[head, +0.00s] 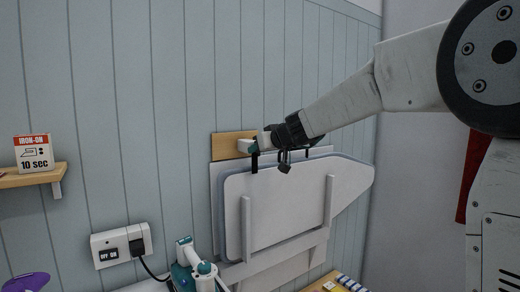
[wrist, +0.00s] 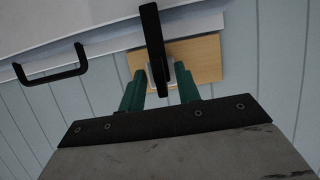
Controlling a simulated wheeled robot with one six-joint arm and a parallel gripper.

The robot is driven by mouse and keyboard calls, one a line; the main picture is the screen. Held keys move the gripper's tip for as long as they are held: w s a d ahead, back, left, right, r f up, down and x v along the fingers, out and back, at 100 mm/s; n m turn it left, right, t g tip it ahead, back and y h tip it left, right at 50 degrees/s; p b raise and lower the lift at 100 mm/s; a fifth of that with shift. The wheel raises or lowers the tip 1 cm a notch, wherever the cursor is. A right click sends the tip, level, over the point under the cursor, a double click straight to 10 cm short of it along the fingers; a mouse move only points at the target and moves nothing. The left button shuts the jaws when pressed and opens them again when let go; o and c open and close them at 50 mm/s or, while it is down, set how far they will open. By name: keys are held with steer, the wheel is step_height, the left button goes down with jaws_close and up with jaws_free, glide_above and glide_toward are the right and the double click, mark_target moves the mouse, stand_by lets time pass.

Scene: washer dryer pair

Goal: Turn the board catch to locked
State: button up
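The board catch is a black bar (wrist: 152,35) mounted at a wooden block (wrist: 205,55) on the wall. In the head view the bar (head: 254,164) hangs down over the top edge of the folded white ironing board (head: 285,195). My gripper (wrist: 160,75) has green fingers, one on each side of the bar, spread wider than it. I see a gap at the right finger; contact on the left is unclear. In the head view my gripper (head: 255,146) is at the wooden block, and my wrist hides part of it. The catch's pivot is mostly hidden.
A black U-shaped handle (wrist: 52,68) is on the board, left of the catch in the wrist view. Lower left in the head view are a socket with a plug (head: 121,245) and a teal and white item (head: 195,268). A small shelf (head: 30,178) holds an "IRON-ON 10 sec" sign (head: 34,154).

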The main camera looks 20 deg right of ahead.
steer(key=v, duration=0.7)
steer(key=shift+s+r, duration=0.15)
steer(key=shift+s, duration=0.2)
steer(key=shift+d, duration=0.1)
steer(key=s+a+f+m+g+y, duration=0.1)
steer(key=s+a+f+m+g, duration=0.25)
steer(key=s+f+g, duration=0.7)
steer(key=s+d+f+h, duration=0.1)
steer(key=s+f, duration=0.2)
steer(key=s, duration=0.7)
steer(key=s+d+f+h, duration=0.2)
steer(key=s+f, duration=0.2)
steer(key=s, duration=0.7)
steer(key=s+d+f+g+h, duration=0.1)
steer(key=s+f+h, duration=0.1)
steer(key=s, duration=0.8)
steer(key=shift+s+d+f, duration=0.25)
steer(key=shift+s+f, duration=0.15)
steer(key=shift+f, duration=0.45)
